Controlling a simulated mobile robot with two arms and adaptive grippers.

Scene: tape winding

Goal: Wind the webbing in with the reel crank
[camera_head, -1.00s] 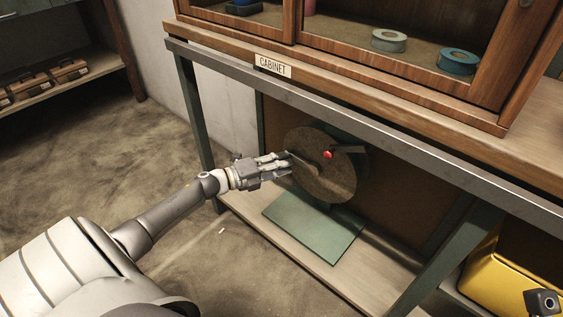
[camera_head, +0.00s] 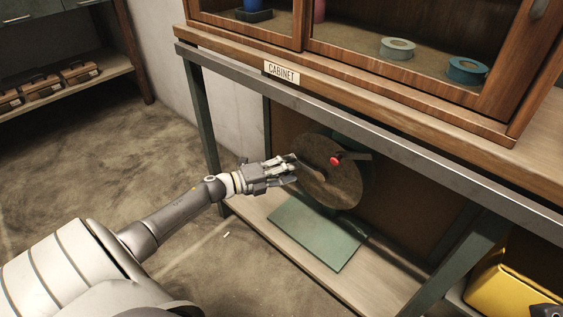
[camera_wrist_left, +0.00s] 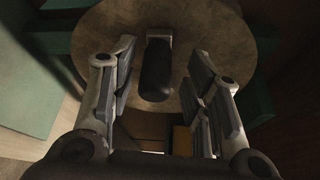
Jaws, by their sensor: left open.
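The reel is a round brown disc (camera_head: 340,190) standing upright under the bench, on a green base plate (camera_head: 315,236). A red knob (camera_head: 335,160) shows on its face. In the left wrist view, the disc (camera_wrist_left: 215,35) fills the upper middle, and a dark crank handle (camera_wrist_left: 156,72) points toward the camera. My left gripper (camera_head: 297,170) is open at the left side of the disc. Its fingers (camera_wrist_left: 160,95) stand on both sides of the handle, with gaps showing. The webbing cannot be made out. My right gripper is out of view.
A steel bench rail (camera_head: 365,118) runs above the reel, with a wooden cabinet over it holding tape rolls (camera_head: 397,48). A bench leg (camera_head: 207,120) stands left of the reel. A yellow case (camera_head: 515,282) is at lower right. The floor at left is clear.

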